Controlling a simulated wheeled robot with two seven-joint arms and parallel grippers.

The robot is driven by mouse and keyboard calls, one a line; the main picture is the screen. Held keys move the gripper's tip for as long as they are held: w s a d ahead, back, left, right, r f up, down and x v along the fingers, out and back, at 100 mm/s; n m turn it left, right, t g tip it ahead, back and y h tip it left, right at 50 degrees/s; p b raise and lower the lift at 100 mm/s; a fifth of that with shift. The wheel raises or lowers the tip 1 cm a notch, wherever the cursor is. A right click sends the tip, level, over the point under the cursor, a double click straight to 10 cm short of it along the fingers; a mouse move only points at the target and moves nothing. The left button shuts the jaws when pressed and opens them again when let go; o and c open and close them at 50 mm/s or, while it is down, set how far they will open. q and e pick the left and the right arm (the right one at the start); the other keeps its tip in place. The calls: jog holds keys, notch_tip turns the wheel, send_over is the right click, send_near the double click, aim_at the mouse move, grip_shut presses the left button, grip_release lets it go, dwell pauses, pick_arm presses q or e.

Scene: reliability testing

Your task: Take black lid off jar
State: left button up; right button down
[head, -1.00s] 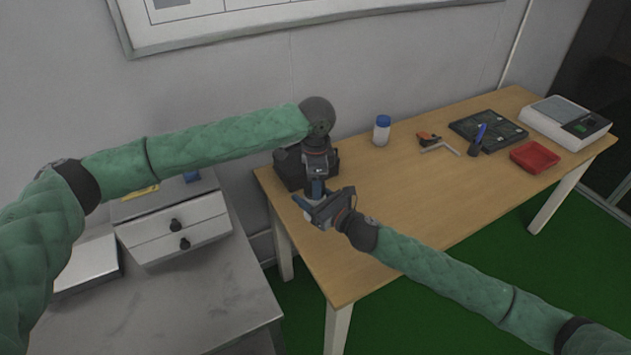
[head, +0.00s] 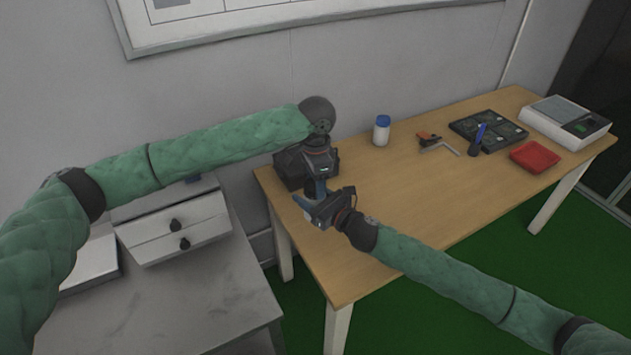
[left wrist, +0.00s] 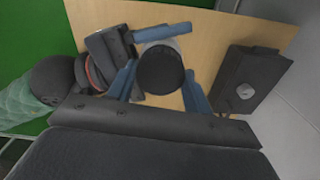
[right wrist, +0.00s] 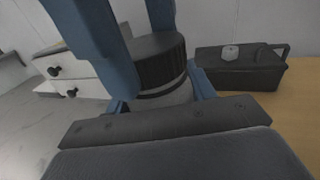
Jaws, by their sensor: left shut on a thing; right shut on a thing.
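The jar's black lid (right wrist: 158,62) has a ribbed side and sits on the pale jar body (right wrist: 168,97) in the right wrist view. In the left wrist view I look down on the round lid (left wrist: 160,70). My left gripper (head: 317,187) comes from above, shut on the lid, with a blue finger on either side of it. My right gripper (head: 309,207) comes from the right, shut on the jar body below the lid. In the head view the grippers mostly hide the jar. I cannot tell whether a gap exists between lid and jar, or whether the jar touches the table.
A black box (head: 291,170) stands close behind the jar on the wooden table (head: 400,200). White drawers (head: 175,230) are at left.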

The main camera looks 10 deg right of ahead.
pick_arm(q)
jog(key=shift+r, duration=0.2)
jog(key=shift+r, duration=0.75)
jog(key=shift+r, duration=0.2)
jog(key=shift+r, duration=2)
pick_arm(e)
jog(key=shift+r, duration=0.1)
